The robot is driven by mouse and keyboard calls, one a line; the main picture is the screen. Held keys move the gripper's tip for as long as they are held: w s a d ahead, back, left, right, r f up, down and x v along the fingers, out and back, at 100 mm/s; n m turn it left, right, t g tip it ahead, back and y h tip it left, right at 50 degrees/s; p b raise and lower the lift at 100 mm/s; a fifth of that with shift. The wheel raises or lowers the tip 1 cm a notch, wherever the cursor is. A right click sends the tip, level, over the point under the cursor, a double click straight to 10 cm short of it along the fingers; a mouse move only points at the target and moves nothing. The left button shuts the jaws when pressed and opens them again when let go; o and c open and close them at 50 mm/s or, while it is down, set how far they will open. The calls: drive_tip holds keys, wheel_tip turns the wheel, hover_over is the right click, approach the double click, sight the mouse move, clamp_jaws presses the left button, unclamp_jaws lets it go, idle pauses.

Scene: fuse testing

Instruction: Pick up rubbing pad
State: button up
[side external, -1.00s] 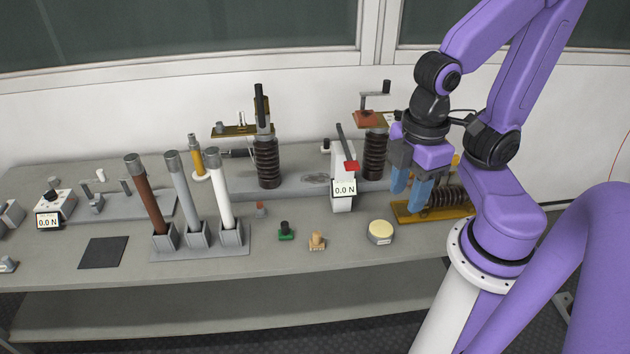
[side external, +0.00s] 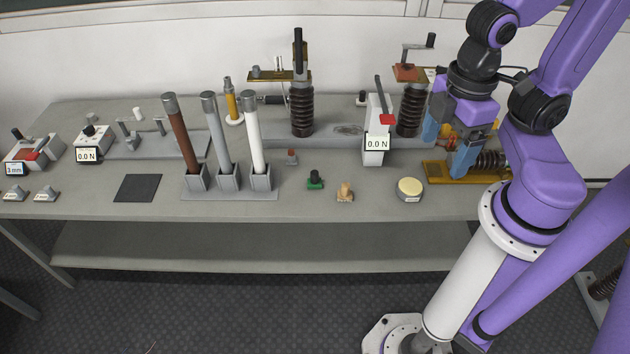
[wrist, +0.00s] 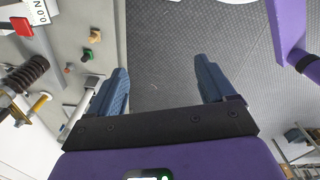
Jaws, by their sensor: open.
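My gripper (side external: 445,160) is open and empty above the right end of the bench, beside the white gauge and over the brown plate. In the wrist view its two blue fingers (wrist: 160,66) are wide apart, with only floor between them. No label marks the rubbing pad. Small candidates near the front edge are a green block with a black knob (side external: 315,180), a tan wooden block with a knob (side external: 345,191) and a round cream-topped tin (side external: 410,189). A flat dark square (side external: 137,188) lies further left. The green block (wrist: 87,55) and tan block (wrist: 95,37) also show in the wrist view.
The white gauge (side external: 376,143) stands left of my gripper. A ribbed insulator (side external: 410,112) stands behind it. The brown plate (side external: 437,172) bears another ribbed part. Three tall tubes (side external: 219,140) stand in sockets at centre left. The bench front around the dark square is clear.

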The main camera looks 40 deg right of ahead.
drive_tip(key=w+a+f+n, duration=0.1)
drive_tip(key=w+a, duration=0.1)
drive_tip(key=w, duration=0.4)
drive_tip(key=w+a+f, duration=0.2)
drive_tip(key=w+a, duration=0.1)
drive_tip(key=w, duration=0.3)
drive_tip(key=n, duration=0.4)
hover_over(313, 173)
wheel_tip(313, 173, down, 20)
drive_tip(key=f, duration=1)
drive_tip(key=shift+w+f, duration=0.35)
drive_tip(key=shift+s+d+f, duration=0.1)
drive_tip(key=shift+s+f, duration=0.1)
drive_tip(key=shift+f, duration=1)
drive_tip(key=shift+s+f, duration=0.2)
drive_tip(key=shift+f, duration=1.4)
drive_tip(key=c, duration=1)
